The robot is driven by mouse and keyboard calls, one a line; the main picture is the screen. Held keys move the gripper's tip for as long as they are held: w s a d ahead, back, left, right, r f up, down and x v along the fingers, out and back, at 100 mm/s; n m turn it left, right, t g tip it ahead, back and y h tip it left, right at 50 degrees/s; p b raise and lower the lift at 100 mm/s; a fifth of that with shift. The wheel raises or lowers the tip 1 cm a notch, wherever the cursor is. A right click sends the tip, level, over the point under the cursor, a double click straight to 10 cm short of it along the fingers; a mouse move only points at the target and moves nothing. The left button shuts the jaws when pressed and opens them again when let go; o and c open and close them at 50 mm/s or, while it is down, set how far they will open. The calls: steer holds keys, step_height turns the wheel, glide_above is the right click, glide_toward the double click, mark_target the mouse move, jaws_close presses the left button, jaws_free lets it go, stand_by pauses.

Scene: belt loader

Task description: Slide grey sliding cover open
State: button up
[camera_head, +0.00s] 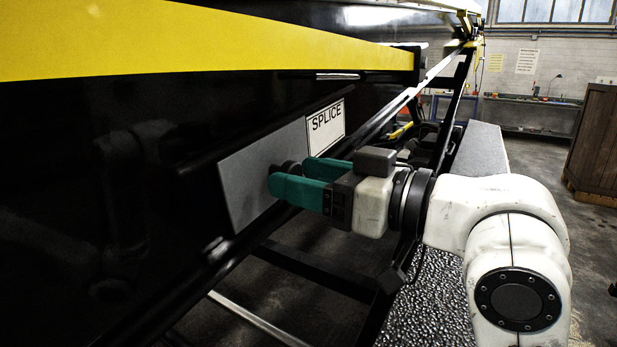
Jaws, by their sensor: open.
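The grey sliding cover (245,178) is a flat grey panel on the black side of the belt loader, left of the white SPLICE label (325,128). A dark round knob (289,167) stands out near the cover's right part. My gripper (284,177) has teal fingers and reaches in from the right. Its fingers are open, with the knob seen between their tips. I cannot tell whether the fingers touch the knob. The near finger hides part of the cover and of the knob.
A black rail (240,243) runs along beneath the cover. A yellow stripe (200,42) crosses the loader above. A textured dark step (430,290) lies below my arm. A brown wooden cabinet (597,135) stands at the right, with free floor before it.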

steer(key=b+v, duration=0.1)
steer(key=v, duration=0.9)
steer(key=shift+s+d+b, duration=0.2)
steer(key=shift+d+b, duration=0.15)
